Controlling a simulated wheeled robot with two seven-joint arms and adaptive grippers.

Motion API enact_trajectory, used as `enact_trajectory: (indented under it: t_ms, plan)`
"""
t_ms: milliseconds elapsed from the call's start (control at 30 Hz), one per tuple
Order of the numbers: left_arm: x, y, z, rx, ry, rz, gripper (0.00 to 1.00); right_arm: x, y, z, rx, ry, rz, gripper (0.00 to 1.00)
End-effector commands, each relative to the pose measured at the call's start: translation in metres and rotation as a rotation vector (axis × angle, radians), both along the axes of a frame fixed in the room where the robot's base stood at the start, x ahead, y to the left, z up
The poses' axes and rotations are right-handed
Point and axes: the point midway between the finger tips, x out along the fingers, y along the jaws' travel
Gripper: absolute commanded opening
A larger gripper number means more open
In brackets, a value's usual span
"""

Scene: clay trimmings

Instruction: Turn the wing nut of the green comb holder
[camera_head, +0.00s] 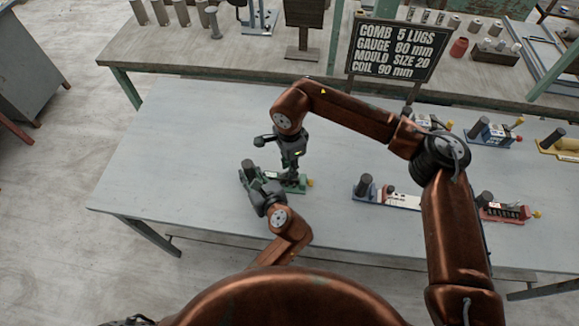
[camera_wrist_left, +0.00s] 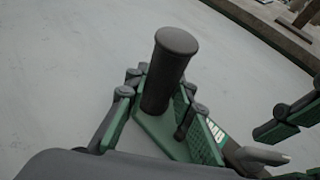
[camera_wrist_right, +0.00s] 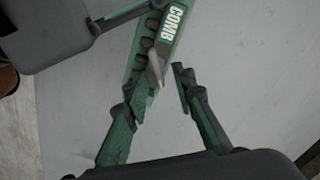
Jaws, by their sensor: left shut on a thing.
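The green comb holder (camera_head: 292,185) lies on the near table in the head view, with a dark upright post (camera_wrist_left: 165,75) at its left end. My left gripper (camera_wrist_left: 165,112) is shut on this post, one finger on each side. The right wrist view shows the holder's COMB label (camera_wrist_right: 175,22) and the grey wing nut (camera_wrist_right: 155,68). The wing nut also shows in the left wrist view (camera_wrist_left: 262,156). My right gripper (camera_wrist_right: 163,88) is open above the holder. Its fingertips are apart, with the wing nut at the gap, nearer the left finger; contact cannot be told.
A blue-and-white holder (camera_head: 396,198) and a red holder (camera_head: 505,212) stand to the right. Another blue holder (camera_head: 493,132) and a yellow one (camera_head: 562,145) stand farther back. A lettered sign (camera_head: 395,50) stands behind. The table's left part is clear.

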Motion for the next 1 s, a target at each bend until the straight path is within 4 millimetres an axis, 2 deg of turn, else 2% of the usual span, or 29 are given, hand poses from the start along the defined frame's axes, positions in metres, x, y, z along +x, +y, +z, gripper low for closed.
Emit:
enact_trajectory:
  t_ms: [67, 400, 1000]
  plan:
    - [0.0002, -0.0002, 0.0005, -0.001, -0.002, -0.001, 0.0, 0.0, 0.0001, 0.0002, 0.0, 0.0, 0.0, 0.23]
    - [0.0002, -0.0002, 0.0005, -0.001, -0.002, -0.001, 0.0, 0.0, 0.0001, 0.0005, 0.0, 0.0, 0.0, 0.0]
    - [0.0001, -0.0004, 0.0006, -0.001, -0.002, -0.001, 0.0, -0.0002, 0.0, 0.001, 0.001, -0.002, -0.054, 0.0]
